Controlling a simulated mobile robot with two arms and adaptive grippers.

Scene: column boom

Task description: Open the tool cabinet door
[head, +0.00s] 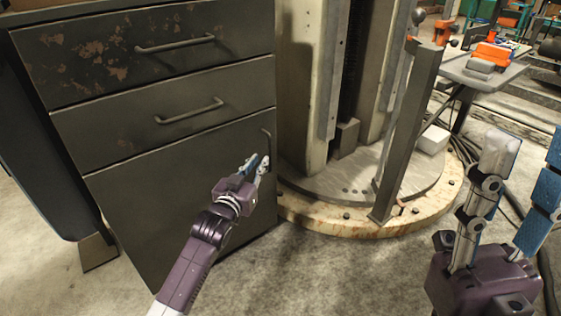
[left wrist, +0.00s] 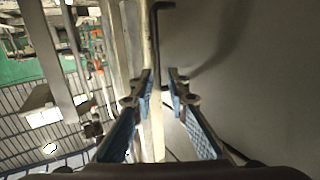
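The dark green-grey tool cabinet (head: 160,90) stands at the left of the head view, with its lower door (head: 150,205) shut under two drawers. The vertical door handle (head: 267,138) is near the door's right edge; its lower part is hidden by my gripper. My left gripper (head: 259,164) is at the handle, fingers apart. In the left wrist view the dark handle (left wrist: 156,35) runs down to the gap between the open fingertips (left wrist: 160,78); I cannot tell whether they touch it. My right gripper (head: 525,150) is open and empty, away from the cabinet at the lower right.
The drawers have horizontal handles (head: 188,110). A round column base (head: 345,215) with an upright post (head: 408,135) stands just right of the cabinet. A bench (head: 485,75) with orange tools is at the back right. Cables lie on the floor at right. Concrete floor before the cabinet is clear.

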